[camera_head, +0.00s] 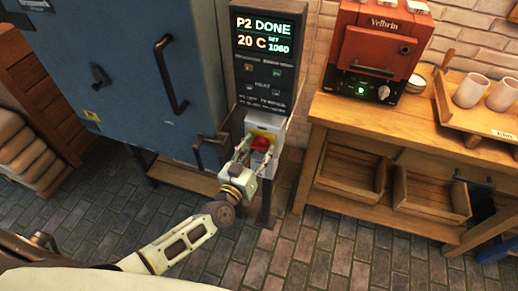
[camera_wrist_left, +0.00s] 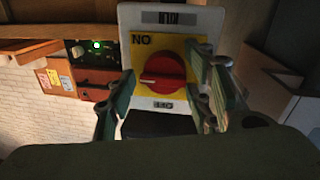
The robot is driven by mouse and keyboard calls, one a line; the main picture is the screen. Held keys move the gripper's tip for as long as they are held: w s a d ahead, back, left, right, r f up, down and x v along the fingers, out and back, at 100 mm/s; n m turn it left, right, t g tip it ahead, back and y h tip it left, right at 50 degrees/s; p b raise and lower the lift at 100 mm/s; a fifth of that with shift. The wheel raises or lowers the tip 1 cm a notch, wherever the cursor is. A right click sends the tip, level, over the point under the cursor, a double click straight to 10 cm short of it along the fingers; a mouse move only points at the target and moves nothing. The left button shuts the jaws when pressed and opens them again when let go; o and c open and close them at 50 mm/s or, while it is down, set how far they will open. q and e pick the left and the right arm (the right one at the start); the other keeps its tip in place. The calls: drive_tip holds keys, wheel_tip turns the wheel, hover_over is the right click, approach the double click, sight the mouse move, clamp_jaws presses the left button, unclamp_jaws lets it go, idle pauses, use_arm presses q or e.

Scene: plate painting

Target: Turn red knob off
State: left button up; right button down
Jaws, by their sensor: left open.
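The red knob (camera_head: 261,144) sits on a yellow plate on a pale switch box (camera_head: 274,124), below the dark control panel. In the left wrist view the red knob (camera_wrist_left: 162,71) is round with a raised grip bar, and a pale mark on its left side. The yellow plate (camera_wrist_left: 141,53) around it reads "NO" in this view. My left gripper (camera_head: 246,155) is open in front of the knob. In the left wrist view its fingers (camera_wrist_left: 160,100) stand on either side of the knob; contact cannot be told. My right gripper is not in view.
The control panel (camera_head: 268,62) reads "P2 DONE" and "20 C". A blue kiln (camera_head: 130,60) with a dark handle stands left. A wooden bench (camera_head: 330,108) with a red oven (camera_head: 380,45) and a cup tray stands right. Brick floor lies below.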

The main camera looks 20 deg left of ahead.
use_arm(q)
drive_tip(key=shift+w, duration=0.1)
drive_tip(key=shift+c, duration=0.5)
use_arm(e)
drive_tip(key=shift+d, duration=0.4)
use_arm(q)
drive_tip(key=c, duration=0.8)
drive_tip(key=shift+c, duration=0.2)
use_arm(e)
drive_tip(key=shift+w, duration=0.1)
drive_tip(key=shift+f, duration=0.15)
use_arm(q)
drive_tip(key=n+b, duration=0.3)
drive_tip(key=n, duration=0.4)
drive_tip(key=n+t+y+b, duration=0.1)
drive_tip(key=n+b, duration=0.3)
drive_tip(key=n, duration=0.3)
drive_tip(key=shift+n+t+b, duration=0.3)
drive_tip(key=n, duration=0.2)
drive_tip(key=n+y+b, duration=0.1)
drive_tip(key=n, duration=0.1)
drive_tip(key=shift+a+r+n, duration=0.15)
drive_tip(key=shift+n, duration=0.15)
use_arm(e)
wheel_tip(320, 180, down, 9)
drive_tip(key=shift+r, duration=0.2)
use_arm(q)
drive_tip(key=shift+n, duration=0.3)
